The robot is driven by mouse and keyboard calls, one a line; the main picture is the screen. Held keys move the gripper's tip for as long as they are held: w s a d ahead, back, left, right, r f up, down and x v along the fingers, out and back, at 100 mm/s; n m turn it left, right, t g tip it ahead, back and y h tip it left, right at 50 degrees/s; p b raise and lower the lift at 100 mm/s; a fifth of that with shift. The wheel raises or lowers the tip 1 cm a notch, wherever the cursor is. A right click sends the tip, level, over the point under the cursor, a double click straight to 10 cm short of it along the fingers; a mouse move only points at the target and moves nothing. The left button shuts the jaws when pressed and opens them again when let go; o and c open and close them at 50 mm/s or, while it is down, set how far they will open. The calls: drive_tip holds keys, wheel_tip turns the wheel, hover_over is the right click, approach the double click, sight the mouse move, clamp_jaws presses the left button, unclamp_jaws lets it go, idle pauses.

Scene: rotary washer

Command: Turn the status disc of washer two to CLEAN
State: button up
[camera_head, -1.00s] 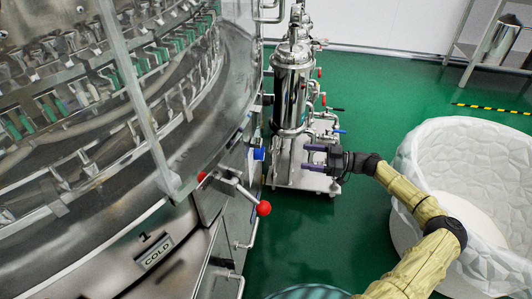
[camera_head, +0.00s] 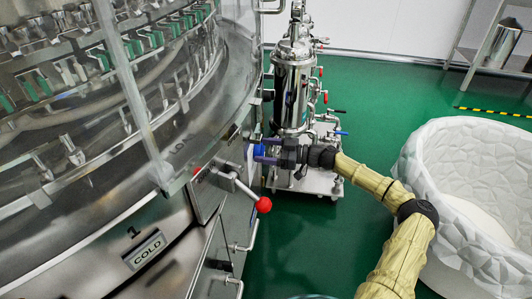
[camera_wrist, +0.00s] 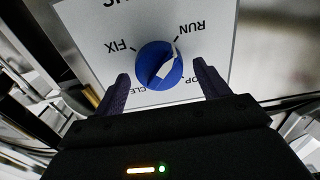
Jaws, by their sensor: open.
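The blue status disc (camera_wrist: 160,65) sits on a white label plate (camera_wrist: 95,25) in the wrist view, where the lettering appears upside down. FIX, RUN and parts of two other words, CLE and OP, show around it. A white mark on the disc lies on the side toward RUN. My gripper (camera_wrist: 160,74) is open, one finger on each side of the disc, with a visible gap at each side. In the head view my gripper (camera_head: 260,150) reaches the blue disc (camera_head: 254,152) on the machine's side and partly covers it. No washer number shows on the plate.
A red-knobbed lever (camera_head: 263,204) sticks out below and in front of the disc. The washer's panel with a "1 COLD" plate (camera_head: 145,248) is at left. A steel filter cart (camera_head: 293,90) stands behind my gripper. A white tub (camera_head: 470,190) is at right. Green floor lies between.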

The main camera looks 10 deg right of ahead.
drive_tip(key=c, duration=1)
drive_tip(key=shift+o, duration=0.2)
